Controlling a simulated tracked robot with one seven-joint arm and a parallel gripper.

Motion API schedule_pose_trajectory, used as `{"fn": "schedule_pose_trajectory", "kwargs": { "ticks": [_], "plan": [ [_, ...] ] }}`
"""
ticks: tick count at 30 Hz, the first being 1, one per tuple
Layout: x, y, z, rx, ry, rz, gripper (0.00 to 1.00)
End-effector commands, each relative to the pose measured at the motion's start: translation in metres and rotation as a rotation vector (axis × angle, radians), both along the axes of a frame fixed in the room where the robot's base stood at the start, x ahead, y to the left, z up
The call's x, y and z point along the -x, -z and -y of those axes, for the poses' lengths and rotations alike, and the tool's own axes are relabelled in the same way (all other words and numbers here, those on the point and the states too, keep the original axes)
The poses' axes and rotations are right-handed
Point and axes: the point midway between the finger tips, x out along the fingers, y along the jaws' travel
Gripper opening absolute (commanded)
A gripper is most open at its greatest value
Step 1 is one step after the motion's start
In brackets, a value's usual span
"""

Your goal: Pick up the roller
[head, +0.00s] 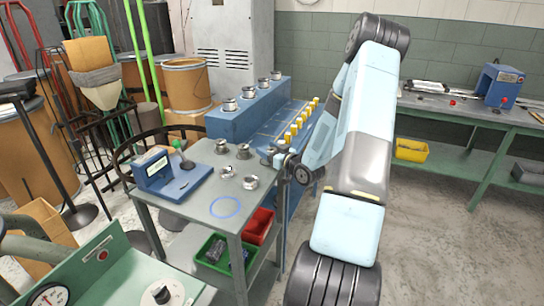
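Several silver metal rollers stand on the grey cart top (200,207): a taller roller (221,146) at the back, a small one (243,152) beside it, and lower ones at the middle (227,171) and nearer the front (250,182). I cannot tell which one the task means. More metal pieces (248,92) sit in a row on a blue block behind the cart. My gripper (281,160) is at the cart's right back edge, beside metal pieces there. Its fingers are small and partly hidden, so their opening and any hold are unclear.
A blue device with a green-knobbed lever (180,185) stands on the cart's left. Green (212,258) and red (258,226) bins sit below. A green bench (470,115) stands right; open floor lies before it.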

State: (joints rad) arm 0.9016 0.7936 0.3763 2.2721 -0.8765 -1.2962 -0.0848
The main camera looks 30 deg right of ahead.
Motion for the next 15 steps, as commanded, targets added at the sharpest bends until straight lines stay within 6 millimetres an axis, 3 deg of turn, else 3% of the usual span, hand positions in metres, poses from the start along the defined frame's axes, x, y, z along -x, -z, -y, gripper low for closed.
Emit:
{"fn": "schedule_pose_trajectory", "kwargs": {
  "ticks": [2,15],
  "plan": [
    [0.0002,0.0001,0.0001,0.000,0.000,0.000,0.57],
    [0.0004,0.0002,0.0004,0.000,0.001,0.000,0.15]
  ]
}}
